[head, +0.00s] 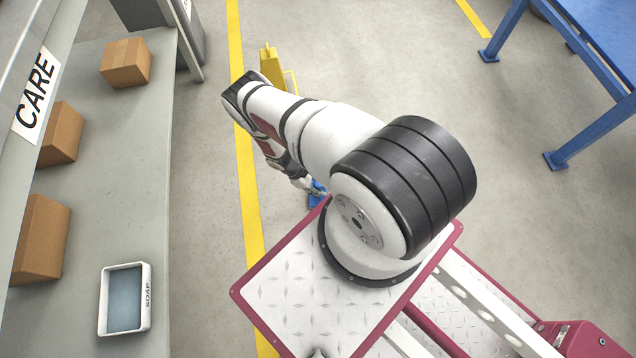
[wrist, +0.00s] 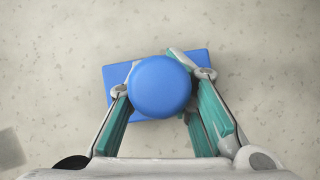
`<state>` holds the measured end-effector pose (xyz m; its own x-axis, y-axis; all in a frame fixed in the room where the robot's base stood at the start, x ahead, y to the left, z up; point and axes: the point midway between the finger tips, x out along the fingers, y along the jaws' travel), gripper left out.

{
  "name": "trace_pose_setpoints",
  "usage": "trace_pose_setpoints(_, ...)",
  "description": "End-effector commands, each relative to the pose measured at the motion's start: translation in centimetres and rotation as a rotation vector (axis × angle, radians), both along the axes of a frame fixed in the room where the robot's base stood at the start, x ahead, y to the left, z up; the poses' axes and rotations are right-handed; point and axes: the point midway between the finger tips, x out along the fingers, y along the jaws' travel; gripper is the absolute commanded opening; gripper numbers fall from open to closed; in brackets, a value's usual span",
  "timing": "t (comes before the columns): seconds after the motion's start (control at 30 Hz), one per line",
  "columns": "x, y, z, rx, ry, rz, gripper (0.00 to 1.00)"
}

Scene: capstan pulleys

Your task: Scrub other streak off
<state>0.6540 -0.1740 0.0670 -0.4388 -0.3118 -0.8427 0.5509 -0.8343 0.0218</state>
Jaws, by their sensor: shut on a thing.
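A blue scrubber with a round knob (wrist: 159,87) on a flat rectangular pad (wrist: 115,76) shows in the wrist view over pale speckled floor. My gripper (wrist: 160,92) is shut on the knob, with one green-padded finger on each side. I cannot tell whether the pad touches the floor. In the head view, a small bit of the blue scrubber (head: 317,190) shows past my arm, low near the floor. No streak can be made out in either view; the floor under the pad and behind my arm is hidden.
A grey bench (head: 150,110) on the left holds cardboard boxes (head: 126,62) and a white SOAP tray (head: 148,318) with blue-grey contents. A yellow stand (head: 271,63) is partly behind my arm. A yellow floor line (head: 247,190) runs alongside. A blue table (head: 600,30) stands at right; floor between is clear.

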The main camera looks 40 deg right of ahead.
Motion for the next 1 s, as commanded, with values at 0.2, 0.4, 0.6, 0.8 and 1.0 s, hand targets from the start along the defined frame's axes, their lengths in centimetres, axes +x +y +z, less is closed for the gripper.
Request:
trace_pose_setpoints(0.2,-1.4,0.9,-0.1,0.000,0.001,0.002,0.00)
trace_pose_setpoints(0.4,-1.9,1.3,-0.1,0.000,0.002,0.000,0.00)
trace_pose_setpoints(0.6,-3.2,2.1,0.0,0.001,0.004,0.001,0.00)
trace_pose_setpoints(0.8,-4.3,2.9,0.1,0.000,0.002,0.000,0.00)
trace_pose_setpoints(1.0,-4.3,2.9,0.1,0.000,0.000,-0.001,0.00)
